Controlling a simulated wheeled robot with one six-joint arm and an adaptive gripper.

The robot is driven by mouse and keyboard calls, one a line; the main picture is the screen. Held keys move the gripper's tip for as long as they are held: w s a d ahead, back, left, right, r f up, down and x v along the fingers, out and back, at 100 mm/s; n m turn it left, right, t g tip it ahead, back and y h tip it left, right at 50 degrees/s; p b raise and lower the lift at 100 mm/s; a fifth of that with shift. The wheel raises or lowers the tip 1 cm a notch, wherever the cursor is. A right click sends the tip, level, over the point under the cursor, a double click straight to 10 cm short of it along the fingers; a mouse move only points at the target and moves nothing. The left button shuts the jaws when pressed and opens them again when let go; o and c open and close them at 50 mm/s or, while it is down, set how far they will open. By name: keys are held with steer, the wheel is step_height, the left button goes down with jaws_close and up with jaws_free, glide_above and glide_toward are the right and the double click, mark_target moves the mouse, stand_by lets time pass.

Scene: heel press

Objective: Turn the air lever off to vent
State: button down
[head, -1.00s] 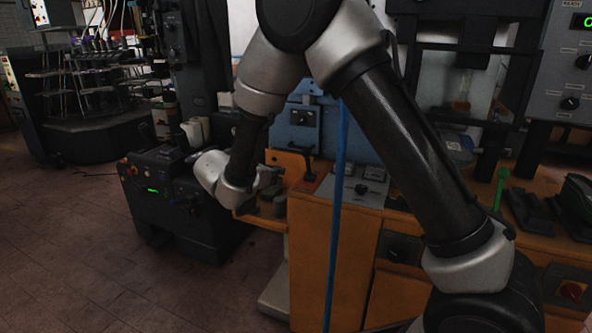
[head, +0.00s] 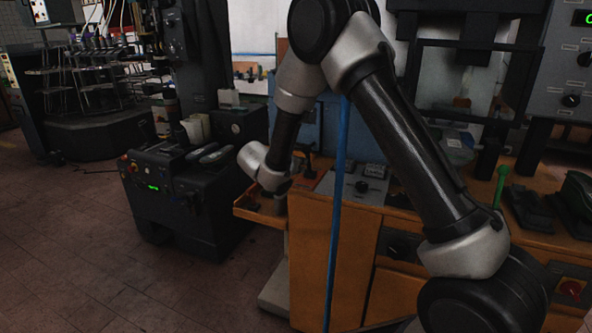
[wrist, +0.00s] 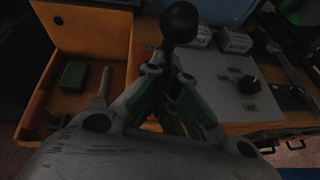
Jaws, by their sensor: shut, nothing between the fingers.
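The air lever, a dark stick with a round black knob (wrist: 181,22), stands on the orange bench at the top middle of the wrist view. In the head view the lever (head: 310,164) is just right of my wrist and partly hidden. My gripper (wrist: 168,76) is shut and empty, its green-padded fingers low in front of the lever's shaft. The fingers hide the lever's foot, and I cannot tell whether they touch it. In the head view my gripper is mostly hidden by my wrist.
A grey panel (head: 352,190) with a black knob (wrist: 249,84) lies right of the lever. An orange tray (head: 258,216) holding a green block (wrist: 74,76) is to the left. A blue post (head: 335,240) stands in front of the bench. A black machine (head: 180,195) stands left.

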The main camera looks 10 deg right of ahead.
stand_by(0.4)
steer(key=shift+w+d+r+g+y, duration=0.15)
steer(key=shift+w+r+g+y, duration=0.05)
steer(key=shift+g+y, duration=0.1)
steer(key=shift+w+r, duration=0.1)
steer(key=shift+r, duration=0.05)
steer(key=shift+w+d+r+g+y, duration=0.3)
steer(key=shift+r+g, duration=0.05)
steer(key=shift+g, duration=0.15)
steer(key=shift+w+d+r+g+y, duration=0.5)
steer(key=shift+w+g+y, duration=0.25)
steer(key=shift+g+y, duration=0.05)
steer(key=shift+w+d+r, duration=0.2)
steer(key=shift+w+d, duration=0.3)
steer(key=shift+w, duration=0.2)
steer(key=shift+w+d+r, duration=0.15)
steer(key=shift+w+d, duration=0.35)
steer(key=shift+w, duration=0.15)
